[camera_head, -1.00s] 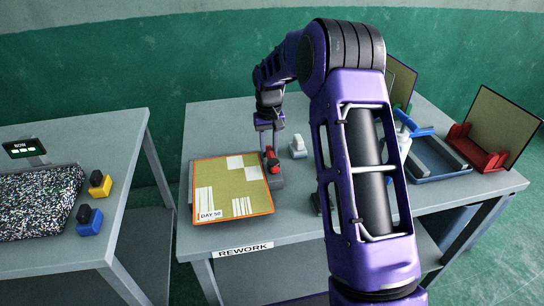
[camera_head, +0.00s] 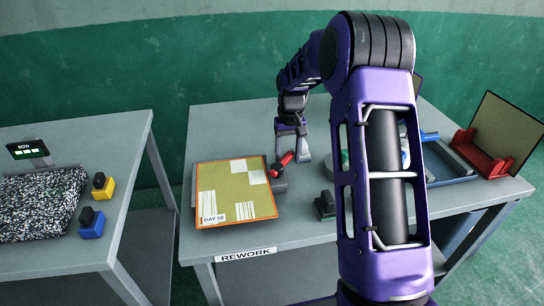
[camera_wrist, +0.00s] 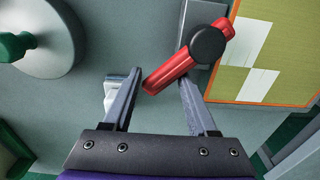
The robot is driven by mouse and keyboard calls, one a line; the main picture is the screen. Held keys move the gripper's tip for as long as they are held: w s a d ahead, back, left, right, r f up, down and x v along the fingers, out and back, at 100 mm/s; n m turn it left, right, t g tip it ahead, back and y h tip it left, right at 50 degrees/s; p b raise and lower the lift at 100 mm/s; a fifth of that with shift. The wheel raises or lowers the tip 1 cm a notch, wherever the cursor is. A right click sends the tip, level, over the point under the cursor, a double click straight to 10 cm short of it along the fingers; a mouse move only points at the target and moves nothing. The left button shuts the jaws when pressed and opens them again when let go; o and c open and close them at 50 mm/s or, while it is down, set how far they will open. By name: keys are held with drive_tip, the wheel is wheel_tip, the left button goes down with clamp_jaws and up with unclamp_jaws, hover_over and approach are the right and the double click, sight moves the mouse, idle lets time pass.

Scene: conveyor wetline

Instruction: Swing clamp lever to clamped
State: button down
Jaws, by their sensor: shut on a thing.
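The red clamp lever (camera_head: 286,160) sits on a grey base (camera_head: 279,185) at the right edge of the yellow-green panel (camera_head: 235,180) on the rework table. In the wrist view the lever (camera_wrist: 172,70) runs from a round black pivot cap (camera_wrist: 208,46) down-left, its free end between my fingers. My gripper (camera_wrist: 158,95) is shut on that end. In the head view my gripper (camera_head: 291,145) is just beyond the lever, which points up and right, away from the panel. Whether the clamp presses on the panel cannot be told.
A pale block (camera_head: 304,150) stands close beside my gripper. A green-hubbed disc (camera_wrist: 45,40) lies left in the wrist view.

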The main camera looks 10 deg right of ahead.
drive_tip(key=c, duration=1.6)
unclamp_jaws()
drive_tip(key=shift+s+d+f, duration=0.3)
drive_tip(key=shift+s+d, duration=0.5)
drive_tip(key=shift+s, duration=0.1)
drive_tip(key=c, duration=0.7)
unclamp_jaws()
drive_tip(key=shift+s+r, duration=0.1)
drive_tip(key=shift+o, duration=0.2)
drive_tip(key=shift+a, duration=0.15)
drive_tip(key=shift+a+r+p, duration=0.1)
drive_tip(key=shift+r+p, duration=0.45)
drive_tip(key=shift+r, duration=0.05)
wheel_tip(320, 180, up, 6)
drive_tip(key=p, duration=0.2)
